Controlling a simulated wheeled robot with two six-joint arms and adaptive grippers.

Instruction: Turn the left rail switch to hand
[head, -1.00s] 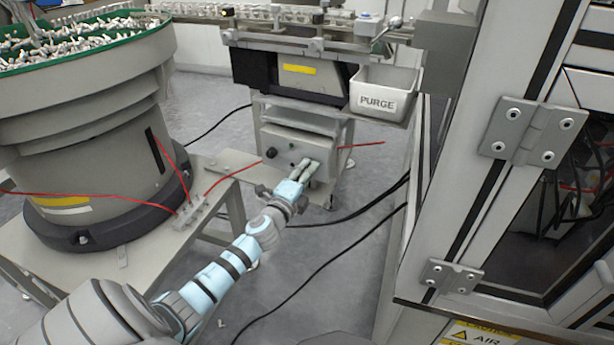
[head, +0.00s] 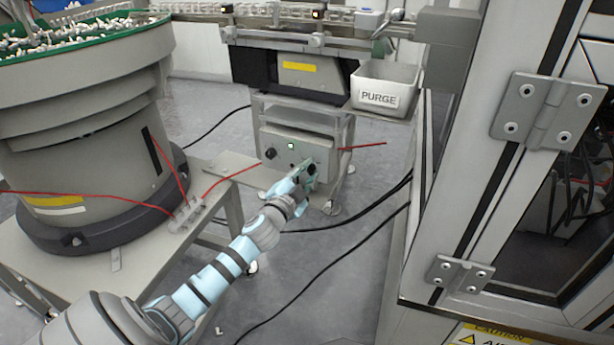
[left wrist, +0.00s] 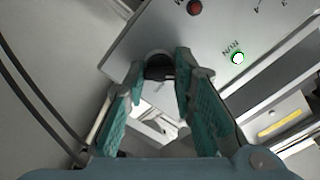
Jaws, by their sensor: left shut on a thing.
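A grey control box (head: 318,146) stands low under the rail, with a small dark round part (head: 270,153) at its left and a green lamp (head: 291,146) on its face. My left gripper (head: 308,168) is at the lower part of this face. In the left wrist view its teal-padded fingers (left wrist: 160,84) are shut on a dark switch knob (left wrist: 159,66). The fingers partly cover the knob, so its pointer and label cannot be read. A lit lamp marked RUN (left wrist: 237,58) and a red lamp (left wrist: 195,7) show beside it. My right gripper is not in view.
A bowl feeder (head: 80,140) on a bench stands at the left. A PURGE bin (head: 385,88) hangs right of the rail. A framed cabinet (head: 480,190) fills the right. Black cables (head: 350,225) lie on the floor; red tubes (head: 235,175) run to the box.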

